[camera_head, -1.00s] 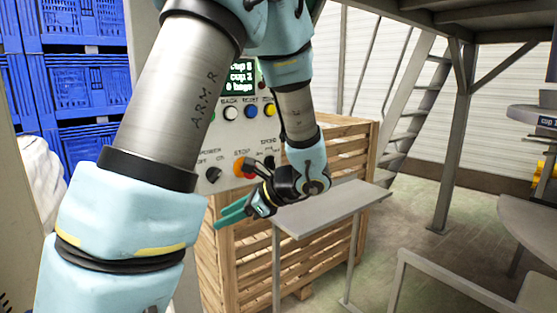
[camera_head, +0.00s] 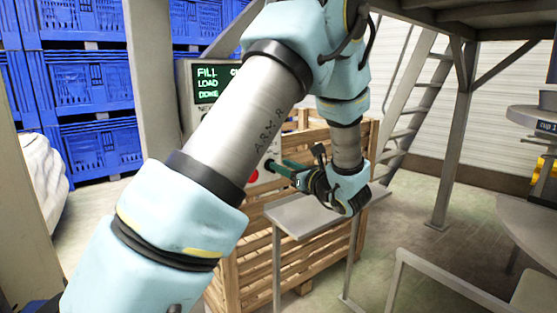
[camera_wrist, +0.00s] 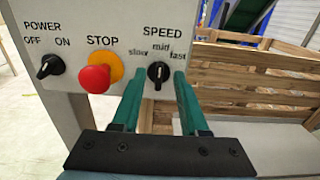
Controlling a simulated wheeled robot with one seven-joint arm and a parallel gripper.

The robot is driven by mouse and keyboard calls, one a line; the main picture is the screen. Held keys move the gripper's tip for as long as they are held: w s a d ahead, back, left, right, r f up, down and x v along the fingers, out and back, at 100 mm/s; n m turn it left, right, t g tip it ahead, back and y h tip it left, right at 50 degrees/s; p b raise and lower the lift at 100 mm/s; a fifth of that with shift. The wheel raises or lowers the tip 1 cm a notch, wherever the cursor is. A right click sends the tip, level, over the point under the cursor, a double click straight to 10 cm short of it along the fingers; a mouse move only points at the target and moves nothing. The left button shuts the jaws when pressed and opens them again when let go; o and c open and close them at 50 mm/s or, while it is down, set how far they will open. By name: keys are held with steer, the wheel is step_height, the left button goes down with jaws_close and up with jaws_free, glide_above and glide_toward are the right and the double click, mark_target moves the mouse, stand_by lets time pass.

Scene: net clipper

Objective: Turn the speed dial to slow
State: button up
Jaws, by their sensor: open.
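The speed dial (camera_wrist: 158,72) is a small black knob on the grey control panel (camera_wrist: 120,20), under the word SPEED and the labels slow, mid and fast. It looks roughly upright, toward mid. My gripper (camera_wrist: 159,78) is open, its two green fingers pointing at the panel, one on each side of the dial in the picture. I cannot tell whether they touch it. In the head view my gripper (camera_head: 277,168) is at the panel's lower right, and the dial cannot be made out there.
Left of the dial are a red stop button (camera_wrist: 94,78) on a yellow ring and a black power knob (camera_wrist: 50,66). A wooden crate (camera_head: 280,262) stands behind a small grey table (camera_head: 300,213). Blue crates (camera_head: 92,85) are stacked at the left.

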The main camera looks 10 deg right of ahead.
steer(key=shift+x, duration=1.25)
steer(key=shift+c, duration=0.4)
jaws_close()
